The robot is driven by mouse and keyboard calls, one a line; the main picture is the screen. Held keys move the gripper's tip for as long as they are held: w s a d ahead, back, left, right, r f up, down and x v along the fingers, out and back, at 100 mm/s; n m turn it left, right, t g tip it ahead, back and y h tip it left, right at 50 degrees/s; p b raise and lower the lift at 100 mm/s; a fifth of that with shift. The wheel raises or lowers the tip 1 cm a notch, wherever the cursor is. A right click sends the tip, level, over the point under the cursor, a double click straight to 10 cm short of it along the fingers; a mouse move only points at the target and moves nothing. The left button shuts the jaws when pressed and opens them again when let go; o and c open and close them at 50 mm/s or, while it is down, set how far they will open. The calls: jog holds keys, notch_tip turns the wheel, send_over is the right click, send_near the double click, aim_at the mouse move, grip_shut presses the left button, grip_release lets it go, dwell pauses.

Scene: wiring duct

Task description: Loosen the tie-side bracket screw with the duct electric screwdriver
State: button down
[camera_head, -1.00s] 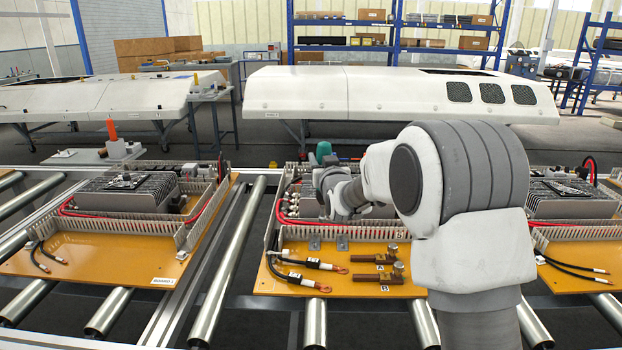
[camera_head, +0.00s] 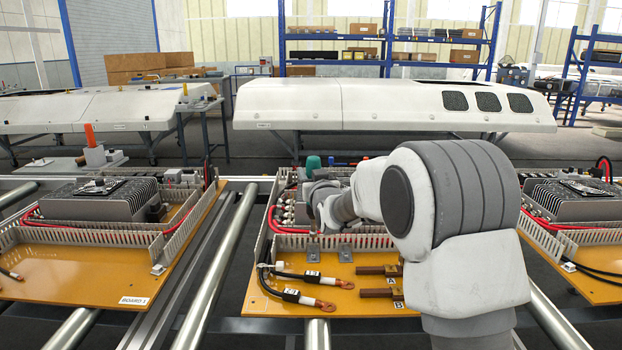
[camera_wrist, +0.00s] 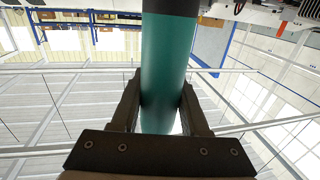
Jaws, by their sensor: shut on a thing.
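My gripper (camera_wrist: 160,112) is shut around a teal cylindrical body, the electric screwdriver (camera_wrist: 168,65), seen in the wrist view. In the head view a teal top (camera_head: 313,163) stands up behind my wrist, over the far left part of the middle board. Two small grey brackets (camera_head: 314,252) (camera_head: 345,253) stand side by side in front of the slotted duct wall. Their screws are too small to make out. The screwdriver's tip and the spot below it are hidden behind my arm, so I cannot tell whether it touches a screw.
The yellow middle board (camera_head: 268,301) carries black cables with copper lugs (camera_head: 326,307) and copper bars marked A and B (camera_head: 378,292). A slotted grey duct (camera_head: 290,241) edges it. Another board (camera_head: 90,270) lies left, one right. Bare rollers (camera_head: 222,265) lie between boards.

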jog(key=shift+b, duration=0.4)
notch_tip(320, 180, down, 5)
jog(key=b, duration=0.5)
jog(key=shift+b, duration=0.65)
dwell(1.0)
jog(key=shift+f, duration=0.75)
dwell(0.8)
jog(key=shift+r, duration=0.1)
notch_tip(320, 180, up, 6)
jog(key=p, duration=0.2)
jog(key=shift+p, duration=0.35)
jog(key=shift+s, duration=0.1)
dwell(0.9)
